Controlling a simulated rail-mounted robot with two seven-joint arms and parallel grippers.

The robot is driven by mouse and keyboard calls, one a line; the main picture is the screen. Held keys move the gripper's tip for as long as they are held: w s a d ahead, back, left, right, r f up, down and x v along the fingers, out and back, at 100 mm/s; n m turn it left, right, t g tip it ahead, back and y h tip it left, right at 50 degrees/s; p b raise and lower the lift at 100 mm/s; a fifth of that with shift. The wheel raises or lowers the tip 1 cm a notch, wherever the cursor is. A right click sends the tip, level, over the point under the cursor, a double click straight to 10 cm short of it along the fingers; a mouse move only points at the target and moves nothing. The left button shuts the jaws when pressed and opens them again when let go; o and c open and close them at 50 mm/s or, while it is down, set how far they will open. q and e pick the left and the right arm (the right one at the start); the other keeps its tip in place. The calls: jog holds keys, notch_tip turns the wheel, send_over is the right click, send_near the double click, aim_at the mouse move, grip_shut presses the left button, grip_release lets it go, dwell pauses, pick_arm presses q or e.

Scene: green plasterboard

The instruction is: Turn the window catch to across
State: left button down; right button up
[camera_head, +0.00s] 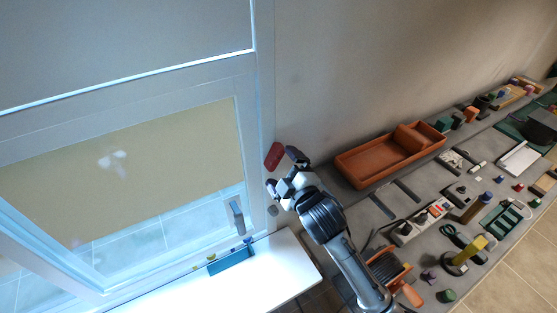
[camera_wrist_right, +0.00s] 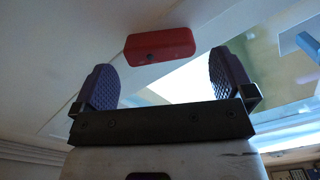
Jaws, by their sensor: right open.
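A red block-shaped piece (camera_head: 273,155), which looks like the window catch, sits at the right edge of the window frame (camera_head: 262,100). It lies slightly tilted from upright in the head view. My right gripper (camera_head: 282,172) is open just below and right of it. In the right wrist view the red catch (camera_wrist_right: 160,46) appears beyond the gap between the two open fingers (camera_wrist_right: 166,84), with nothing held. It appears apart from both fingers. A grey-blue lever handle (camera_head: 237,216) hangs on the window's lower right. My left gripper is not in view.
A white sill (camera_head: 270,268) with a blue item (camera_head: 231,259) lies below the window. To the right, a grey bench (camera_head: 375,215) holds an orange tray (camera_head: 365,178), a power strip (camera_head: 422,221) and several tools. The wall above the bench is bare.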

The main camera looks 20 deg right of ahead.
aim_at(274, 157)
jog(key=shift+w+a, duration=0.2)
jog(key=shift+w, duration=1)
jog(key=shift+c, duration=0.2)
jog(key=c, duration=0.8)
